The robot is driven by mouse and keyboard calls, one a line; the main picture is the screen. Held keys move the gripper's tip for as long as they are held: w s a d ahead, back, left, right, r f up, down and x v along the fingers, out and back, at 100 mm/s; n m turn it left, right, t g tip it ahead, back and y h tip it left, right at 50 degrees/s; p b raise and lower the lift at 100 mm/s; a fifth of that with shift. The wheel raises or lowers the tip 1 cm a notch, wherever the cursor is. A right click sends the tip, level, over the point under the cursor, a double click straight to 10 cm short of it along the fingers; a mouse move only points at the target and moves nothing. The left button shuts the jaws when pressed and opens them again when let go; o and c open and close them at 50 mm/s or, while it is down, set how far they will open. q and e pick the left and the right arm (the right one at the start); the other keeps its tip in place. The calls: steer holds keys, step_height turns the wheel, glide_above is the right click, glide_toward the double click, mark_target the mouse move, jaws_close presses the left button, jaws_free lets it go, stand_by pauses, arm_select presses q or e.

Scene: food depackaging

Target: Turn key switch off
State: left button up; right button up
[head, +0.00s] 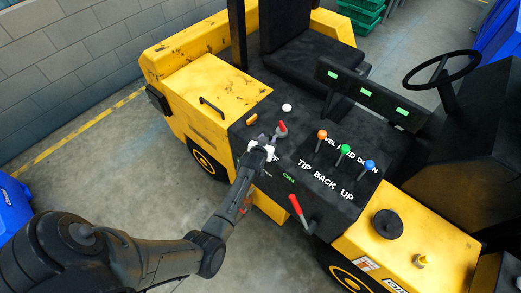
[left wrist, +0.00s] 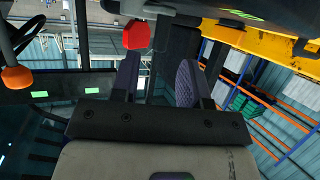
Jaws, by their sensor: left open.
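A small red-handled switch (head: 282,127) stands on the black control panel of the yellow vehicle, in the head view; it appears to be the key switch. My left gripper (head: 271,143) is right beside it, on its near side, and partly covers the panel labels there. A green "ON" label (head: 288,179) shows below the gripper. In the left wrist view my left gripper (left wrist: 158,82) has its two fingers apart with nothing between them. A red handle (left wrist: 136,35) shows just beyond the left fingertip; contact cannot be told. My right gripper is not in view.
A longer red lever (head: 297,207) stands at the panel's near edge. Orange (head: 322,134), green (head: 345,150) and blue (head: 369,165) knobbed levers stand to the right. A white button (head: 287,107) and steering wheel (head: 441,69) lie farther back.

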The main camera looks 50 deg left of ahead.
arm_select(q)
steer(key=v, duration=0.8)
steer(key=shift+s+r, duration=0.15)
steer(key=shift+s, duration=0.15)
steer(key=shift+c, duration=0.4)
